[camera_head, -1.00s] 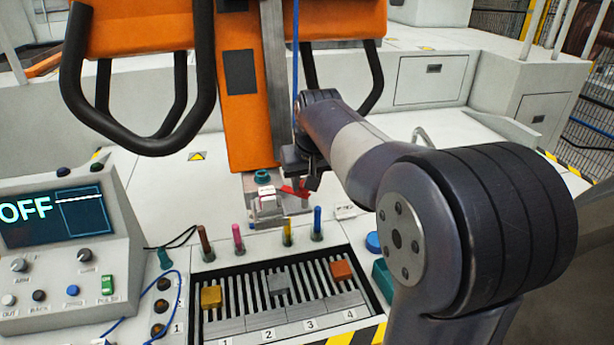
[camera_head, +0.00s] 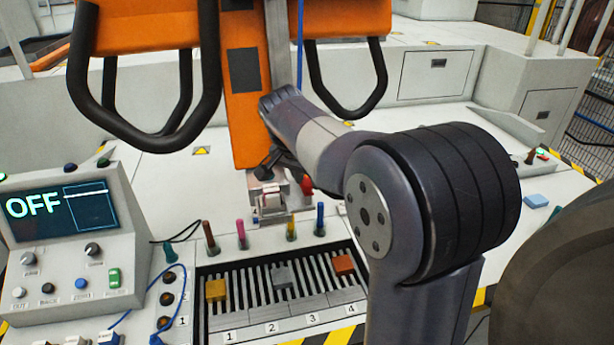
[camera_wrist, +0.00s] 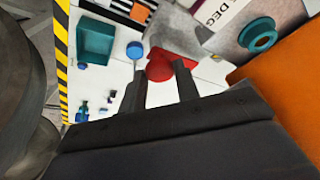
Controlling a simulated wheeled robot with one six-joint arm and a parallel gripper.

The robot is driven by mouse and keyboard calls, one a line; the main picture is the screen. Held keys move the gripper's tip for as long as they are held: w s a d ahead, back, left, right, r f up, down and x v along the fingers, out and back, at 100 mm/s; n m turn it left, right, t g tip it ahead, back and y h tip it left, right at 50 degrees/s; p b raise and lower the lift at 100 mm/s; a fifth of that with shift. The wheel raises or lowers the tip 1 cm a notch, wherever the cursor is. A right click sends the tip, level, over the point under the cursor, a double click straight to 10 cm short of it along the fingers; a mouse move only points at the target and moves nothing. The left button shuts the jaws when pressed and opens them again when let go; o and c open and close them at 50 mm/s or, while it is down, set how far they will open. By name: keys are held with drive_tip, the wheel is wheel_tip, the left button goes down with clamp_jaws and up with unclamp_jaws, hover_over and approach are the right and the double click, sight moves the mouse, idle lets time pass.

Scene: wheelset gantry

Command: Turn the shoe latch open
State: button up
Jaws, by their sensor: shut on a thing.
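The shoe latch is a red lever with a rounded end. In the wrist view the red latch (camera_wrist: 160,67) is between the tips of my gripper (camera_wrist: 160,80), which is shut on it. In the head view a red part of the latch (camera_head: 307,185) shows to the right of the grey metal shoe block (camera_head: 270,203), below the orange column. My wrist hides most of my gripper and part of the latch there. A teal ring (camera_wrist: 259,36) sits on the grey shoe beside the latch in the wrist view.
The orange column (camera_head: 243,120) with black loop bars (camera_head: 208,80) stands right by my wrist. In front are several coloured pegs (camera_head: 241,233) and a slotted tray (camera_head: 255,290) with small blocks. A control box whose screen (camera_head: 60,212) reads OFF stands at left.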

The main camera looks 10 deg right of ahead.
drive_tip(key=shift+m, duration=0.3)
drive_tip(key=o, duration=1)
drive_tip(key=shift+c, duration=0.2)
drive_tip(key=v, duration=1)
drive_tip(key=shift+a+r, duration=0.2)
drive_tip(key=shift+r, duration=0.2)
drive_tip(key=x, duration=1)
drive_tip(key=shift+d+f, duration=0.15)
drive_tip(key=shift+f, duration=0.25)
drive_tip(key=shift+r, duration=0.1)
